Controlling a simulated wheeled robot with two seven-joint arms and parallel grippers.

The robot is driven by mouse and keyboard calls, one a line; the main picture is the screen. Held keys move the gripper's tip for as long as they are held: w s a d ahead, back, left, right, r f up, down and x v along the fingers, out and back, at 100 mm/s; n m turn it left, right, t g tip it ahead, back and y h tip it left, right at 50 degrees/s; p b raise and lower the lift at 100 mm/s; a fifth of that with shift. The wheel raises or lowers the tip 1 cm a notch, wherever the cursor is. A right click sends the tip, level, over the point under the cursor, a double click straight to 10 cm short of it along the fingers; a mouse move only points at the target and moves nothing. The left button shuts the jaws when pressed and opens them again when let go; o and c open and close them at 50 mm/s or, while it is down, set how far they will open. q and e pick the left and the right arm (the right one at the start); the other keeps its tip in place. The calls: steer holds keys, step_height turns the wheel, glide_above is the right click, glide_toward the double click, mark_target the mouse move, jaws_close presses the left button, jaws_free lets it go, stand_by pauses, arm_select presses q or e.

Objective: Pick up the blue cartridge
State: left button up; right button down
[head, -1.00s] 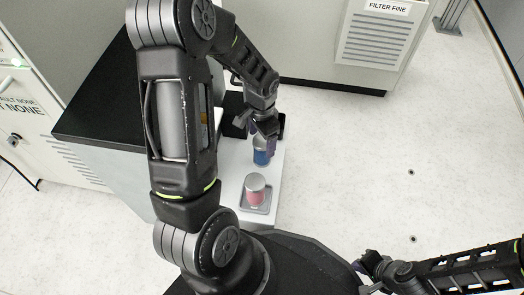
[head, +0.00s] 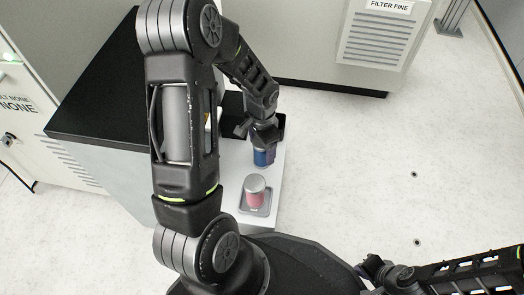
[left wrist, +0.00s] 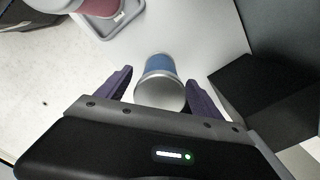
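The blue cartridge (head: 262,158) stands on the white surface, with a silver top that shows in the left wrist view (left wrist: 160,92). My left gripper (head: 264,147) is at the cartridge from above. In the left wrist view its two purple fingers (left wrist: 160,90) are apart, one on each side of the cartridge, with a small gap visible on each side. My right gripper (head: 372,268) is low in the head view, away from the cartridge; its fingers are too hidden to read.
A red cartridge (head: 254,190) with a silver top stands in a grey tray (head: 255,210) nearer to me. A black block (left wrist: 262,95) is beside the blue cartridge in the left wrist view. A black counter top (head: 95,110) is at left. The floor at right is clear.

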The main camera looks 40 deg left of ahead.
arm_select(q)
jaws_close()
stand_by(0.7)
